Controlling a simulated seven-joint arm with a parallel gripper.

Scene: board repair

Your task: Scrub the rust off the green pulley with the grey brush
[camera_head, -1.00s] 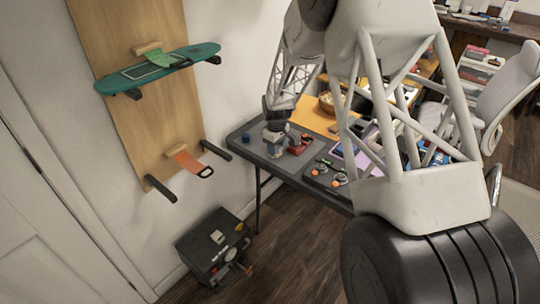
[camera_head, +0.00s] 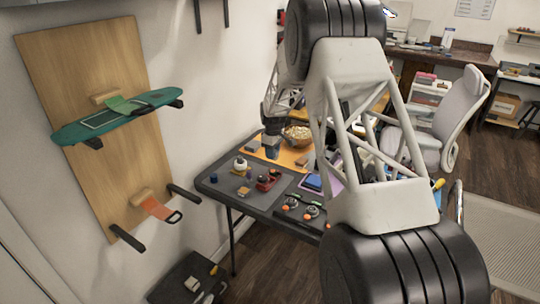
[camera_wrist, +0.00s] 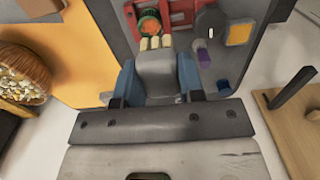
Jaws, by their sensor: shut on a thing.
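My gripper (camera_wrist: 157,76) is shut on the grey brush (camera_wrist: 160,64), whose cream bristles point up the wrist view. Just beyond the bristle tips is the green pulley (camera_wrist: 149,24), a ring with an orange-brown rusty face, beside a red clamp (camera_wrist: 182,12). I cannot tell whether bristles and pulley touch. In the head view my gripper (camera_head: 271,142) is over the far side of the grey table, behind the red clamp (camera_head: 267,180). The pulley is too small to make out there.
The grey table (camera_head: 228,190) also holds a blue cylinder (camera_head: 213,177), a white-and-dark object (camera_head: 240,164) and a black panel with orange knobs (camera_head: 300,208). A bowl (camera_head: 298,136) stands on the orange surface behind. A wooden wall board (camera_head: 95,100) stands left.

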